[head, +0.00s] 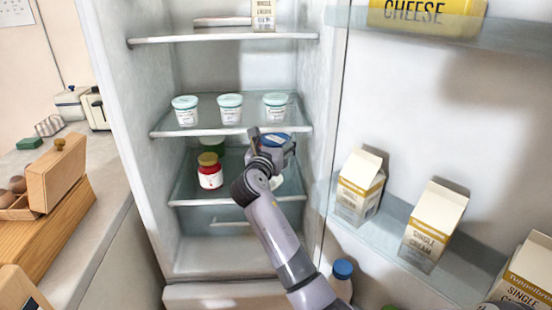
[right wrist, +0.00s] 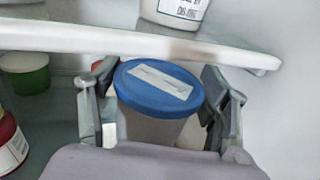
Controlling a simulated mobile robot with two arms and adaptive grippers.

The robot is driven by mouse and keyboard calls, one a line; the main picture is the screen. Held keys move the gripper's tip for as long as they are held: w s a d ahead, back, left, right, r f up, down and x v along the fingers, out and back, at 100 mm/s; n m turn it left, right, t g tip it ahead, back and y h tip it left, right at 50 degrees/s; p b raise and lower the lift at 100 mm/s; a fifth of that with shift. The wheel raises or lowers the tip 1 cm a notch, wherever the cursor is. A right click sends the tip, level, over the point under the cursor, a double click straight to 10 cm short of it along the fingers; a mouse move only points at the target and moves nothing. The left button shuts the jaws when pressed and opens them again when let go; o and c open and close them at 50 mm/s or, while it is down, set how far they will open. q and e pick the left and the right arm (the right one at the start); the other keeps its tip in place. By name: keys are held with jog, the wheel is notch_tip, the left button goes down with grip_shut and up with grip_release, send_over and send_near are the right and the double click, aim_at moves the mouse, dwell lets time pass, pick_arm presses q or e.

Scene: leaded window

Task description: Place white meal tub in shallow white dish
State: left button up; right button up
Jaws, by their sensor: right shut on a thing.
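The white meal tub, with a blue lid (head: 276,138), is in my right gripper (head: 268,147) at the right of the lower fridge shelf. The right wrist view shows the tub's lid (right wrist: 158,88) with a pale label, and its body between the two fingers of my right gripper (right wrist: 160,108). The tub looks upright, just below the front edge of the shelf above. A small pale patch, perhaps the shallow white dish (head: 277,182), shows below my gripper on the lower shelf; most of it is hidden by my arm. My left gripper is not in view.
White tubs with teal lids (head: 230,108) stand on the shelf (head: 165,131) above. A red jar (head: 210,173) and a green tub (right wrist: 25,74) are left of my gripper. The fridge door with cream cartons (head: 361,186) is at the right.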

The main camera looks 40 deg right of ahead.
jog(key=shift+a+f, duration=0.2)
jog(key=shift+f, duration=0.55)
notch_tip(320, 180, down, 4)
jog(key=shift+r+b, duration=0.1)
jog(key=shift+b, duration=0.25)
jog(key=shift+d+f, duration=0.25)
jog(key=shift+f, duration=0.05)
jog(key=shift+f, duration=0.15)
jog(key=o, duration=1.5)
jog(key=shift+f, duration=0.15)
jog(key=shift+o, duration=0.2)
